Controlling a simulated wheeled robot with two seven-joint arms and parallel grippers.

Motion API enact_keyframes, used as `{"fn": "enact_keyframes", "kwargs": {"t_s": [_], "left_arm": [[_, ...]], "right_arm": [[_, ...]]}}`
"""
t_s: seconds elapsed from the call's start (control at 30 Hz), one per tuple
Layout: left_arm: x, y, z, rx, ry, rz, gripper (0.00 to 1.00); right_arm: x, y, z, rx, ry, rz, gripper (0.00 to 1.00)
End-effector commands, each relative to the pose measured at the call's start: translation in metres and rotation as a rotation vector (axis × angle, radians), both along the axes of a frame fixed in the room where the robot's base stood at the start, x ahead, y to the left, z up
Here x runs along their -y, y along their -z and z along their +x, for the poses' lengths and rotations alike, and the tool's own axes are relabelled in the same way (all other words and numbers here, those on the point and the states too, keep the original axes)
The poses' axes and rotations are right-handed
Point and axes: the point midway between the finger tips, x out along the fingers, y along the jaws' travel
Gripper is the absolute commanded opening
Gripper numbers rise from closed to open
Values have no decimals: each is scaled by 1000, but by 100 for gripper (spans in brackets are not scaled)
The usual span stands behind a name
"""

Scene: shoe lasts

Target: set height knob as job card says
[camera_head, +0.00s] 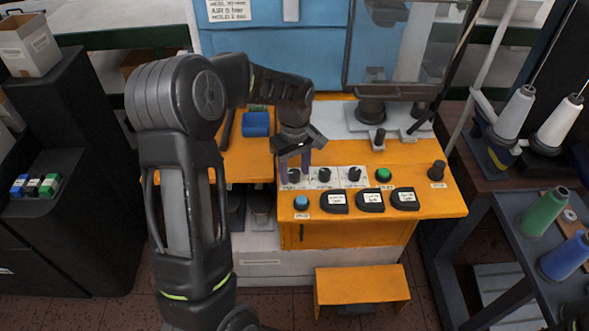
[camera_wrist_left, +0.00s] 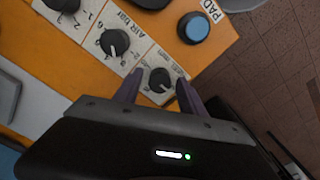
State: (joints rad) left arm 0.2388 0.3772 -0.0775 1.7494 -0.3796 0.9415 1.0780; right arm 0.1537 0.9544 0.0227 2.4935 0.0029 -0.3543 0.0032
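My left gripper (camera_head: 294,167) reaches down over the orange console, at the leftmost of three black dial knobs. In the left wrist view, its purple fingers (camera_wrist_left: 160,78) are open on both sides of this knob (camera_wrist_left: 161,80). I cannot tell whether they touch it; its label is too blurred to read surely. The neighbouring knob (camera_wrist_left: 114,42) is marked AIR bar, and the third knob (camera_wrist_left: 62,4) is partly cut off. The job card (camera_head: 229,10) hangs on the blue panel at the top; it lists HEEL, AIR and HOLD values, the digits unclear. My right gripper is out of view.
A blue button (camera_head: 301,202) sits in front of the knobs, and a green button (camera_head: 384,174) to their right. Several black labelled pads (camera_head: 370,200) line the console's front edge. A clear shield (camera_head: 402,45) stands above the black press parts. Thread cones (camera_head: 515,112) stand at right.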

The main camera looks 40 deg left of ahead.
Motion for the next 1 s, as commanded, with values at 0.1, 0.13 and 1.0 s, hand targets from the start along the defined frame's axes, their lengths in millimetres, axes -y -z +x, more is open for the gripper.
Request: {"fn": "enact_keyframes", "kwargs": {"t_s": [0.1, 0.13, 1.0], "left_arm": [[0, 0, 0, 0, 0, 0, 37], [0, 0, 0, 0, 0, 0, 34], [0, 0, 0, 0, 26, 0, 0]], "right_arm": [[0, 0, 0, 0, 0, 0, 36], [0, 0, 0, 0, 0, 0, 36], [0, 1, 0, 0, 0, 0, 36]]}}
